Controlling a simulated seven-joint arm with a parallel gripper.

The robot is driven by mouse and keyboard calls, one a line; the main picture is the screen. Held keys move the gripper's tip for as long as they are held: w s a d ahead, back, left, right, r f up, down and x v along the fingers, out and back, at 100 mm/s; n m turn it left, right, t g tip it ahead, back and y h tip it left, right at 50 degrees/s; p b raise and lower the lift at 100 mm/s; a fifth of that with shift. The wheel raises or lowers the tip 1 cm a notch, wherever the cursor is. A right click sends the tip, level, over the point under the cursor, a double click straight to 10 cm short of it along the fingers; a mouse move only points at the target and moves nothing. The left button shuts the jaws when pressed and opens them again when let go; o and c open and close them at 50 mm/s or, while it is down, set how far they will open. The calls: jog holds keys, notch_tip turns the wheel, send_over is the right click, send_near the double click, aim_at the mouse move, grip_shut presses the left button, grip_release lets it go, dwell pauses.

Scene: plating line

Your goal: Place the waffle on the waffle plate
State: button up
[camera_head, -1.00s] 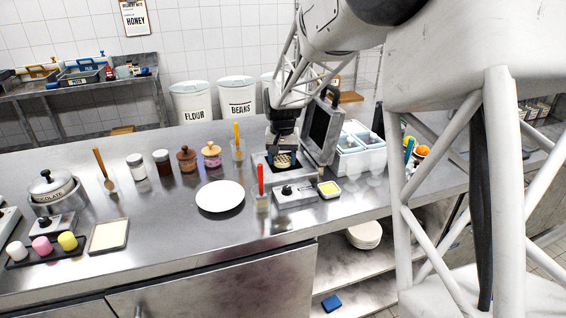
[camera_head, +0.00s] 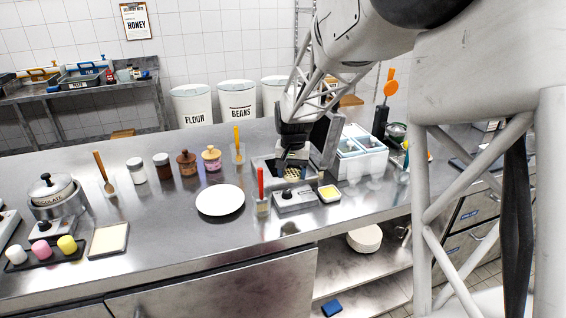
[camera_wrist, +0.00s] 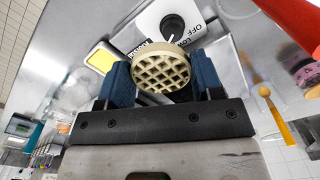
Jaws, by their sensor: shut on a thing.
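The waffle (camera_wrist: 160,68) is round, pale golden and gridded. In the wrist view it sits between the two blue fingers of my gripper (camera_wrist: 163,78), which is shut on it. In the head view the waffle (camera_head: 291,174) shows small beneath my gripper (camera_head: 291,164), just above the waffle iron (camera_head: 295,200) with its dark lid open. The waffle plate (camera_head: 220,200), white, round and empty, lies on the steel counter to the left of the iron.
A red-handled tool (camera_head: 261,190) stands between the plate and the iron. A yellow-filled dish (camera_head: 329,192) is right of the iron's knob. Jars (camera_head: 187,163) stand behind the plate. The counter in front of the plate is clear.

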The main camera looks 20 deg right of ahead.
jog(key=w, duration=0.5)
jog(key=w+d+f, duration=0.1)
jog(key=w, duration=0.4)
jog(key=w+d, duration=0.1)
jog(key=w, duration=0.4)
jog(key=shift+d+f, duration=0.1)
jog(key=shift+f, duration=0.15)
jog(key=shift+f, duration=1.75)
jog(key=shift+f, duration=0.15)
jog(key=o, duration=0.7)
jog(key=shift+c, duration=0.2)
notch_tip(320, 180, up, 12)
